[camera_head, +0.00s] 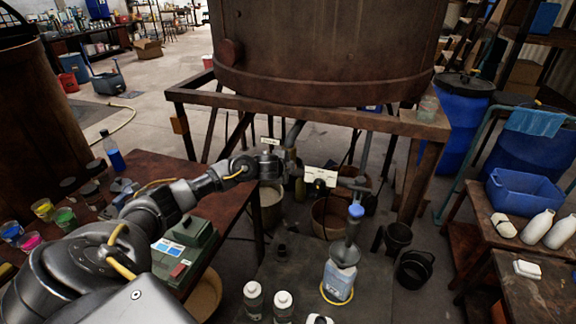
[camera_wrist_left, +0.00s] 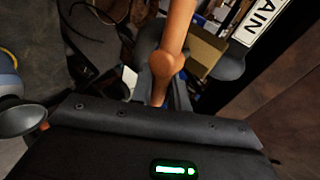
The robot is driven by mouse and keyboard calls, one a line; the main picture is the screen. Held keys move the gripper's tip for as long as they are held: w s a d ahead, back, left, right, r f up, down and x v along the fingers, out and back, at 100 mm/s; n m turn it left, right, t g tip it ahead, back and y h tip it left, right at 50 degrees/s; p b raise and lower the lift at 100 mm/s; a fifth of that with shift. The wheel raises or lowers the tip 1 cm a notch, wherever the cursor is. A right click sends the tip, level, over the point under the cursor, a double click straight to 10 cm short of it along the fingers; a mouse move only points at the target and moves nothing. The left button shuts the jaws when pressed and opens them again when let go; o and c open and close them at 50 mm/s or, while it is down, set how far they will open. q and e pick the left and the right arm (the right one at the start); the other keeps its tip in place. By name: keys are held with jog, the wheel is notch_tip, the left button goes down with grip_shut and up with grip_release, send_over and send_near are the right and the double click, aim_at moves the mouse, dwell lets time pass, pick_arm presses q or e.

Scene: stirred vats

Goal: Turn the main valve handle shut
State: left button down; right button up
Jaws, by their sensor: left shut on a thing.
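The main valve handle is an orange-copper lever (camera_wrist_left: 172,58) with a rounded boss, seen in the left wrist view. It rises from the gripper's mouth to the top edge. In the head view my left gripper (camera_head: 270,166) is at the pipework under the big vat, just below a small label (camera_head: 270,141). The gripper is shut on the handle, and its dark wrist body fills the bottom of the wrist view. In the head view the gripper hides the handle. My right gripper is out of view.
The rusty vat (camera_head: 325,45) stands on a frame (camera_head: 290,106) above the pipes. A white tag (camera_head: 322,176) hangs right of my gripper. Below stands a jug (camera_head: 338,281) under a funnel (camera_head: 345,252). A bench (camera_head: 228,186) lies beneath my left arm.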

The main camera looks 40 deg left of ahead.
pick_arm(q)
jog(key=shift+f+m+y, duration=0.2)
jog(key=shift+m+y, duration=0.2)
dwell(0.4)
jog(key=c, duration=1.4)
grip_release()
jog(key=p+v, duration=0.1)
jog(key=v, duration=0.9)
jog(key=shift+s+d+r, duration=0.2)
jog(key=shift+d+r, duration=0.05)
jog(key=shift+r, duration=0.1)
